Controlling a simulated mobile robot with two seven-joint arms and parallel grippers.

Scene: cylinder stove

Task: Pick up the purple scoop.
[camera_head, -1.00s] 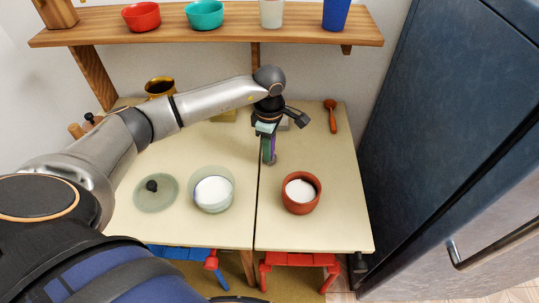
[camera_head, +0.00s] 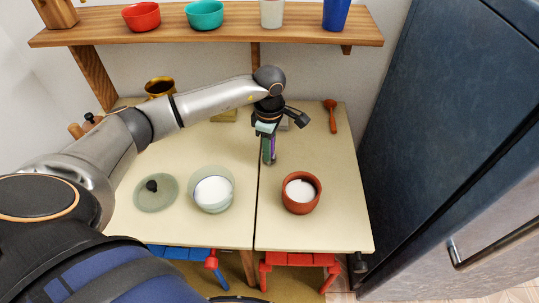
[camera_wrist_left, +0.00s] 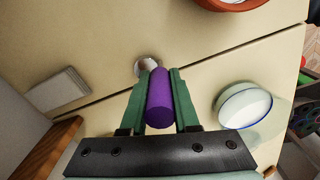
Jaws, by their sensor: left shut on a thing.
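My left gripper (camera_head: 268,150) is over the table near the gap between the two table halves, pointing down. In the left wrist view, its green fingers (camera_wrist_left: 158,100) are shut on the purple scoop's handle (camera_wrist_left: 159,98). The scoop's shiny metal end (camera_wrist_left: 147,65) shows beyond the fingertips. In the head view, only a thin strip of the purple scoop (camera_head: 272,147) shows beside the fingers. I cannot tell whether its end touches the table. My right gripper is not in view.
A red-brown pot with white contents (camera_head: 313,194) stands right of the gripper, nearer me. A pale glass bowl (camera_head: 231,190) and a lid (camera_head: 146,204) stand at the left. A wooden spoon (camera_head: 332,117) lies at the back right. A shelf (camera_head: 170,22) and a dark fridge (camera_head: 450,110) border the table.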

